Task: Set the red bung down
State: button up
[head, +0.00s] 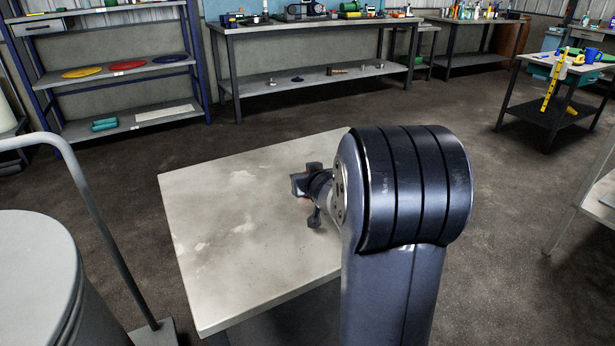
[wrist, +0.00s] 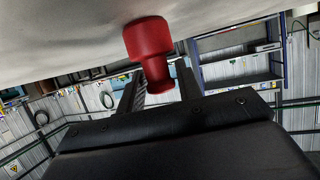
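The red bung (wrist: 148,40) shows in the wrist view, its wide end toward the pale table top and its narrower end between the two fingers of my gripper (wrist: 160,88). In that view the table top fills the upper part of the picture. The bung's wide end is at or very near the surface; contact is not clear. In the head view my gripper (head: 309,197) is low over the right part of the pale table (head: 225,240). The bung is almost wholly hidden there. The frames do not show whether the fingers press on it.
The pale table is otherwise bare, with clear room left of my gripper. A grey drum (head: 35,270) and a trolley rail (head: 90,205) stand at the left. Shelves with coloured discs (head: 125,66) and workbenches (head: 310,25) line the back. The floor between is clear.

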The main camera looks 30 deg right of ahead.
jog(key=shift+o, duration=1)
jog(key=shift+r, duration=0.15)
jog(key=shift+s+r+p, duration=0.2)
jog(key=shift+s+p, duration=0.1)
jog(key=p+v, duration=0.4)
jog(key=v, duration=0.7)
jog(key=shift+s+r, duration=0.1)
jog(key=shift+s, duration=0.05)
